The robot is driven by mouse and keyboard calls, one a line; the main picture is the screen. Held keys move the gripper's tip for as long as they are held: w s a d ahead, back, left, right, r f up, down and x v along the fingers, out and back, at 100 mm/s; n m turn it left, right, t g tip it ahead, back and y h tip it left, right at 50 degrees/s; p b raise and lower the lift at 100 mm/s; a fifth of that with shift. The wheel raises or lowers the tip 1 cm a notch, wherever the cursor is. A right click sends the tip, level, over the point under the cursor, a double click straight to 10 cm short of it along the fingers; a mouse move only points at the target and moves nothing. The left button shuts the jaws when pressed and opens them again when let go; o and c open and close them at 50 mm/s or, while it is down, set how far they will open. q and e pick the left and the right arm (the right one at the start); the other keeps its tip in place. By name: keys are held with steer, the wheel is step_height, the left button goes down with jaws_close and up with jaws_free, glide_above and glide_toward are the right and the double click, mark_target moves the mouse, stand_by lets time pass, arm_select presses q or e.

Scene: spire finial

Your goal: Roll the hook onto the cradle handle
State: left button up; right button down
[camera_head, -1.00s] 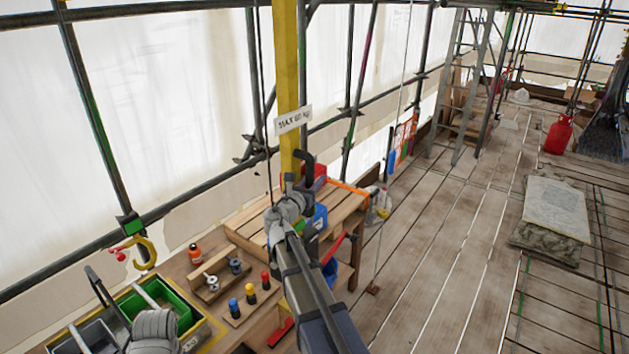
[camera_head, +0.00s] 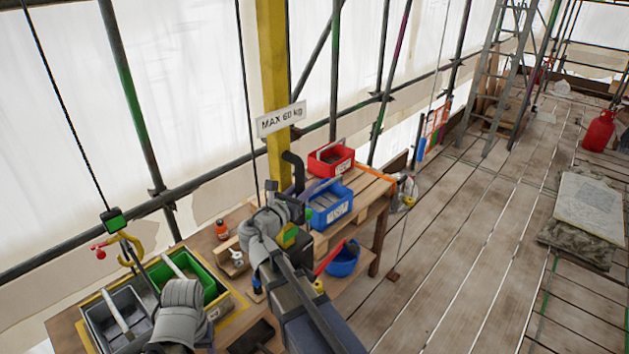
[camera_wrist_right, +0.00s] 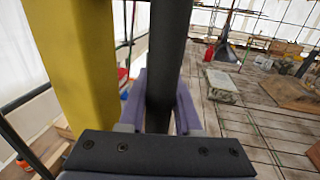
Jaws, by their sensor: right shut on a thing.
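The yellow hook (camera_head: 132,252) hangs on a rope at the left, under a green-and-black block with a red piece beside it. My right gripper (camera_head: 287,203) is at a dark bent bar (camera_head: 293,168) beside the yellow post. In the right wrist view its purple fingers (camera_wrist_right: 160,112) are shut around the dark bar (camera_wrist_right: 168,50).
The yellow post (camera_head: 271,90) carries a "MAX 60 kg" sign (camera_head: 281,119). Red (camera_head: 331,161) and blue (camera_head: 329,206) bins stand on the wooden bench behind my right arm. A blue bucket (camera_head: 342,262) sits below. The plank floor at right is largely open.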

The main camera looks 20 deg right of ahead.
mark_target(297, 194)
stand_by(0.3)
steer(key=c, duration=0.6)
jaws_free()
steer(key=shift+v, duration=3.9)
